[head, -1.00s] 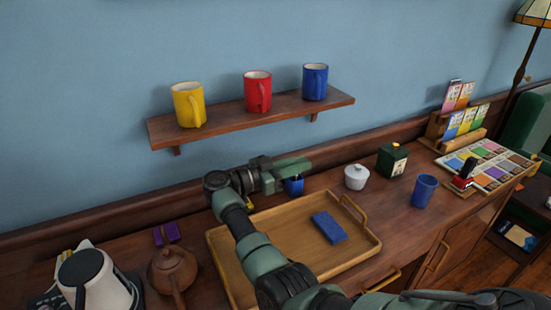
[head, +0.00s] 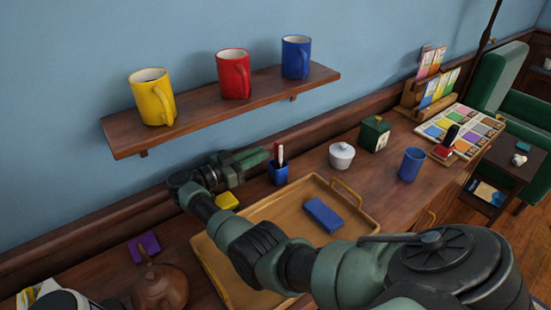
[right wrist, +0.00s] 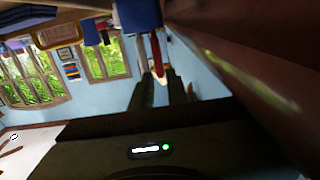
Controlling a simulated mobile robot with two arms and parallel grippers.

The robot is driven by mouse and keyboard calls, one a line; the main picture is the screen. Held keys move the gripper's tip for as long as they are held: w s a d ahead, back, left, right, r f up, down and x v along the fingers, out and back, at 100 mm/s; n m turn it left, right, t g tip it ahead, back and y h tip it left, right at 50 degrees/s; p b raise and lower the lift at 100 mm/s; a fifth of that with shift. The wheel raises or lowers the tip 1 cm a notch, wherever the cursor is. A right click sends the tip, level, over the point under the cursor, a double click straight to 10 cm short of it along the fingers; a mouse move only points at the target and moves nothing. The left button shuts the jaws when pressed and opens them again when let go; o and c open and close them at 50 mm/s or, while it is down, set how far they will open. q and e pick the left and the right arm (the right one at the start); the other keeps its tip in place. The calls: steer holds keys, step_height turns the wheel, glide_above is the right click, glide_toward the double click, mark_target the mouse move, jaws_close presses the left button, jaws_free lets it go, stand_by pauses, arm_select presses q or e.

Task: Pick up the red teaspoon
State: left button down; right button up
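A small blue holder (head: 278,174) stands on the counter behind the tray. The red teaspoon (head: 279,153) stands in it, with a red and pale handle showing above the rim; its lower part is hidden. My right gripper (head: 255,157) is just left of the handles, near rim height. In the right wrist view, the fingers (right wrist: 160,79) are apart, and the red handle (right wrist: 157,54) shows ahead of and between the fingertips. A pale handle is beside it, and the blue holder (right wrist: 138,14) is at the top. Contact cannot be told. My left gripper is out of view.
A white lidded pot (head: 342,156) and blue cup (head: 411,164) stand to the right. A shelf (head: 190,118) with mugs hangs above. A brown teapot (head: 159,285) is at lower left.

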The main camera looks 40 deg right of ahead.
mark_target(277, 146)
steer(key=d, duration=0.2)
steer(key=d+p, duration=0.1)
steer(key=d, duration=0.3)
steer(key=shift+s+d+p, duration=0.3)
steer(key=shift+s, duration=0.1)
steer(key=shift+d, duration=0.2)
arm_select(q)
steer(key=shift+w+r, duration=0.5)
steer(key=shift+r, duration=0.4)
arm_select(e)
jaws_close()
